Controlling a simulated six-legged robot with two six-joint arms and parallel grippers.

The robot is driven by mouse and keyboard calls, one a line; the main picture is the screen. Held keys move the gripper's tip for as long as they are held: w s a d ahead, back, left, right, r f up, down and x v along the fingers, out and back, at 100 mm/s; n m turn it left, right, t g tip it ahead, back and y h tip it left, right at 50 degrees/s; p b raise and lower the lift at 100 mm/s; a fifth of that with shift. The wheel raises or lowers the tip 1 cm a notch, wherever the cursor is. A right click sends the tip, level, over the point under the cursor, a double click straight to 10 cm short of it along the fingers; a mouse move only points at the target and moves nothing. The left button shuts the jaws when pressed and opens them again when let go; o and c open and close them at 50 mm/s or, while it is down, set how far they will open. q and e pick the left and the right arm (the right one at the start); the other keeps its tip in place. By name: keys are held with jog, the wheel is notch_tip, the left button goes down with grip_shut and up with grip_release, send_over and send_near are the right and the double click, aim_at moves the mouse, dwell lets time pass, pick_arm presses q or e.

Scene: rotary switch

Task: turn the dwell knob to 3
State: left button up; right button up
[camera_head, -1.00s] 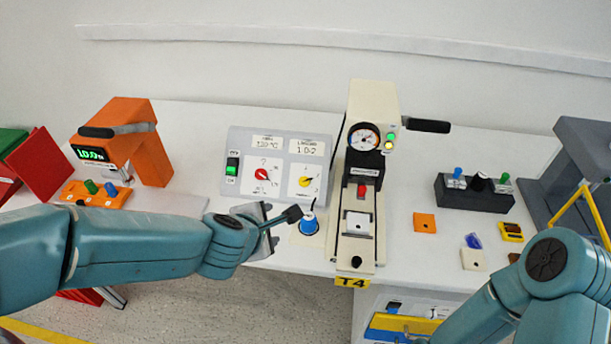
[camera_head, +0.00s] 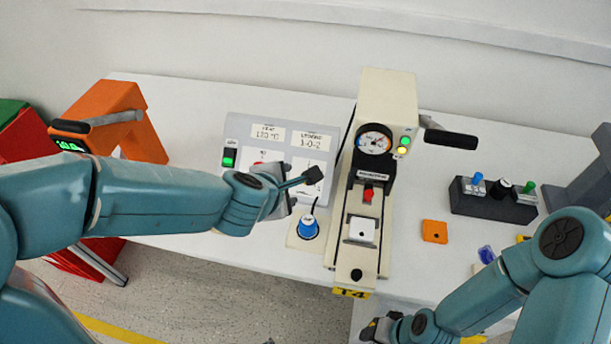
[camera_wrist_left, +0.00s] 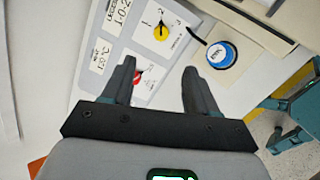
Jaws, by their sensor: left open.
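The control panel (camera_head: 230,128) stands at mid-table with a yellow knob and a red knob. In the left wrist view the yellow knob (camera_wrist_left: 161,31) sits on a dial with the numerals 1, 2 and 3 beside it; the left gripper hides it in the head view. The red knob (camera_wrist_left: 138,77) is partly behind a finger in the left wrist view. Which knob is labelled dwell is unreadable. My left gripper (camera_wrist_left: 160,72) is open and empty over the panel, its fingertips short of the yellow knob in the picture. My right gripper (camera_head: 378,330) is low at the bottom edge, its jaws unclear.
A blue round knob (camera_head: 308,228) stands right of the panel, beside the cream press (camera_head: 385,95) with gauge and lever. An orange tile (camera_head: 434,231) and a dark block of coloured knobs (camera_head: 490,203) lie further right. The orange device (camera_head: 125,115) stands left.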

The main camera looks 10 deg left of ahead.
aim_at(304, 184)
pick_arm(q)
jog(key=b+x, duration=0.3)
jog(key=x, duration=1.1)
jog(key=shift+d+f+b, duration=0.1)
jog(key=shift+f+b, duration=0.15)
jog(key=shift+b, duration=0.15)
jog(key=shift+w+f, duration=0.25)
jog(key=c, duration=1.1)
